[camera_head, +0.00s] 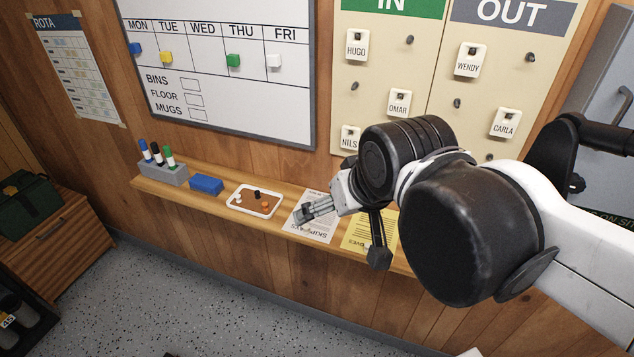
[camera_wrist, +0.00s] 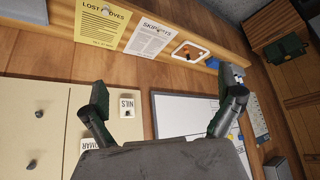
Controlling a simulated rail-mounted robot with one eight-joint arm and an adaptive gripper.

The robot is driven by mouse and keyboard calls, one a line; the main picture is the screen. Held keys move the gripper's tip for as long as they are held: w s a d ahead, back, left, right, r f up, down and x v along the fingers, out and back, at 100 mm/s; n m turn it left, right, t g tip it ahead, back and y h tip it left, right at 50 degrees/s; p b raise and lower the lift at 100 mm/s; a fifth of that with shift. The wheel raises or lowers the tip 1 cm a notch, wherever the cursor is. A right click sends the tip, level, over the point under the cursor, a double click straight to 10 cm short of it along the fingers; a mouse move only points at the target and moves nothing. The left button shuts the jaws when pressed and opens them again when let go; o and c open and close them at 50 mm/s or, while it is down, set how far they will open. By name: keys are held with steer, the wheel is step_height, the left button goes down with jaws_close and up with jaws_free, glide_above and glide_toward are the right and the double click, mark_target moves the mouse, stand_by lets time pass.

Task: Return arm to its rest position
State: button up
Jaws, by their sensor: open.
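My gripper (camera_head: 312,209) is in front of the wall, over the papers on the wooden shelf (camera_head: 217,205), at the end of my outstretched arm. In the wrist view its two fingers stand wide apart with nothing between them (camera_wrist: 165,98). It is open and empty. A white paper (camera_head: 312,222) lies on the shelf just behind the fingers in the head view, and a yellow paper (camera_head: 370,232) lies to its right, partly hidden by my arm. Whether the fingers touch anything is not shown; they look clear of it.
On the shelf are a white tray (camera_head: 256,212) with small pegs, a blue block (camera_head: 206,184) and a grey pen holder (camera_head: 166,175). Above hang the whiteboard (camera_head: 240,103) and the IN/OUT board (camera_head: 388,62) with name tags.

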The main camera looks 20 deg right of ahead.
steer(key=shift+s+d+f, duration=0.2)
steer(key=shift+s+f, duration=0.55)
steer(key=shift+s, duration=0.1)
